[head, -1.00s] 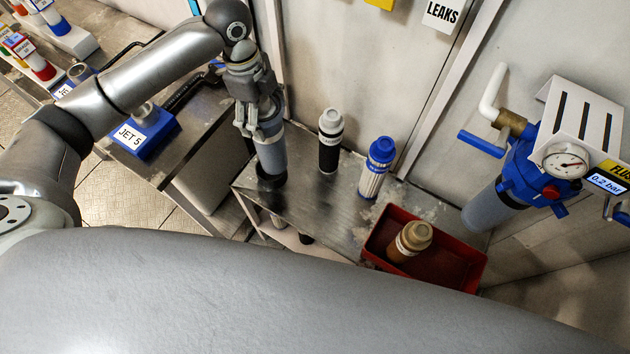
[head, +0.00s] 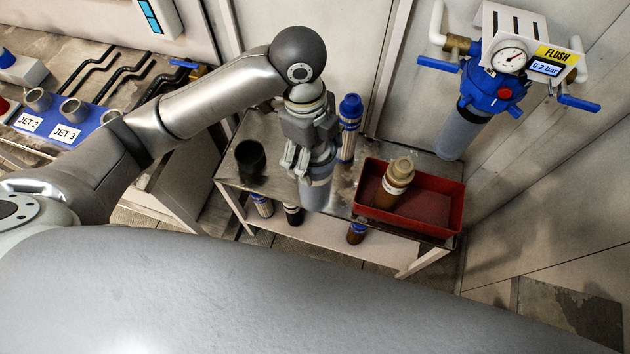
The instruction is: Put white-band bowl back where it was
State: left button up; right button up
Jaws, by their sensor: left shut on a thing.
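My left gripper (head: 308,162) is shut on the white-band bowl (head: 316,194), a grey translucent cylinder with a pale band near its top. It holds the bowl roughly upright in front of the metal bench (head: 222,168), with the bowl's lower end near the front edge; I cannot tell its exact height. A black round holder (head: 250,158) stands empty on the bench to the left. My right gripper is not in view.
A red tray (head: 440,205) with a brown cartridge (head: 394,184) stands on the bench's right. A blue-white cartridge (head: 349,128) stands behind my gripper. A blue wall filter housing (head: 490,88) with a grey bowl hangs right. Several cartridges are on the lower shelf.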

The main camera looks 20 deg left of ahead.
pick_arm(q)
jog(key=shift+s+d, duration=0.1)
jog(key=shift+d, duration=0.1)
jog(key=w+a+f+p, duration=0.1)
jog(key=w+a+f, duration=0.1)
jog(key=w+f, duration=0.4)
jog(key=w+a+f+p, duration=0.1)
jog(key=w+a+f, duration=0.2)
jog(key=w+f, duration=0.3)
jog(key=shift+w+a+f, duration=0.3)
jog(key=shift+w+f, duration=0.05)
jog(key=shift+f, duration=0.1)
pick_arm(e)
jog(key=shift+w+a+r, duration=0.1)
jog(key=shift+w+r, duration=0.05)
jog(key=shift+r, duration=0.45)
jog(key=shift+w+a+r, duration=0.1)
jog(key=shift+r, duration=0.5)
pick_arm(q)
jog(key=o, duration=1.7)
jog(key=shift+s+f, duration=0.1)
jog(key=shift+f, duration=0.05)
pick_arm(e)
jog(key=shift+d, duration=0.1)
